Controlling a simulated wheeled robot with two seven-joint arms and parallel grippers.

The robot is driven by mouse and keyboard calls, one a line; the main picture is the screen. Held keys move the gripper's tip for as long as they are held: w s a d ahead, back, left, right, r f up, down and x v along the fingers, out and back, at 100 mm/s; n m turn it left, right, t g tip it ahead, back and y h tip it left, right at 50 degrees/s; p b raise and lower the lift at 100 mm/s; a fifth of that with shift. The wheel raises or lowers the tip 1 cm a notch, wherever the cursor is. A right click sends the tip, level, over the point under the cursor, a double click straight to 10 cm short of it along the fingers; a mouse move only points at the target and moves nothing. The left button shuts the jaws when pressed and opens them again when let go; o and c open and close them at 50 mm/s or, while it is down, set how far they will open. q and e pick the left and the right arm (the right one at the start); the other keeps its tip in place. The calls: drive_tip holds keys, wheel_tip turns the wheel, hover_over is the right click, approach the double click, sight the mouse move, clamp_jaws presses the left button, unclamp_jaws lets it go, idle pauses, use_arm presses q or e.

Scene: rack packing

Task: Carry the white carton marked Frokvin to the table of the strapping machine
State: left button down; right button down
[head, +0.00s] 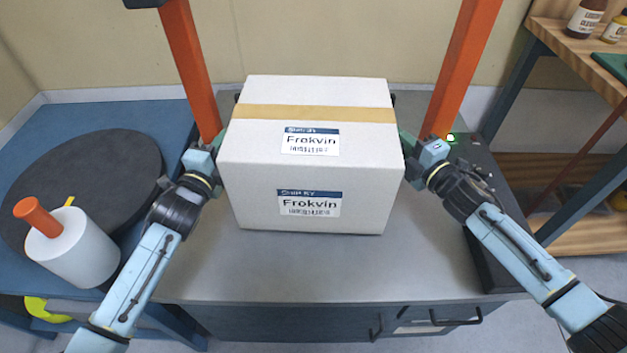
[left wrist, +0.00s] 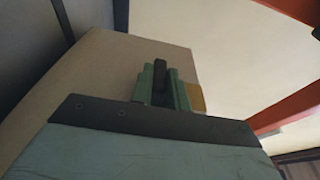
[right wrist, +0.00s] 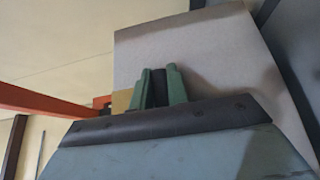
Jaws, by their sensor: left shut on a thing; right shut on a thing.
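The white carton marked Frokvin (head: 250,165) is upright between my two grippers, in front of a pale wall and over the grey table of the strapping machine (head: 300,270). Brown tape crosses its top. My left gripper (head: 217,145) is at its left side and my right gripper (head: 408,146) at its right side. In the left wrist view the fingers (left wrist: 160,85) are closed on a dark piece at the carton's side. The right wrist view shows the right fingers (right wrist: 160,88) likewise. I cannot tell whether the carton's bottom touches the table.
Orange posts of the machine (head: 187,60) (head: 462,60) rise behind the carton on both sides. A blue table at left holds a dark round disc (head: 90,180) and a white roll with orange handle (head: 75,250). A wooden shelf with bottles (head: 585,18) stands at right. The table's front is clear.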

use_arm(q)
drive_tip(key=shift+w+a+f+b, duration=0.1)
drive_tip(key=shift+f+b, duration=0.45)
drive_tip(key=shift+b, duration=0.1)
use_arm(e)
drive_tip(key=shift+w+d+f, duration=0.1)
drive_tip(key=shift+f, duration=0.45)
use_arm(q)
drive_tip(key=c, duration=1.8)
unclamp_jaws()
drive_tip(key=shift+f, duration=0.25)
use_arm(e)
drive_tip(key=c, duration=1.8)
unclamp_jaws()
drive_tip(key=shift+f, duration=0.25)
use_arm(q)
drive_tip(key=o, duration=0.4)
drive_tip(key=shift+r, duration=0.1)
use_arm(e)
drive_tip(key=o, duration=0.4)
drive_tip(key=shift+r, duration=0.1)
use_arm(q)
drive_tip(key=shift+o, duration=0.2)
use_arm(e)
drive_tip(key=shift+o, duration=0.2)
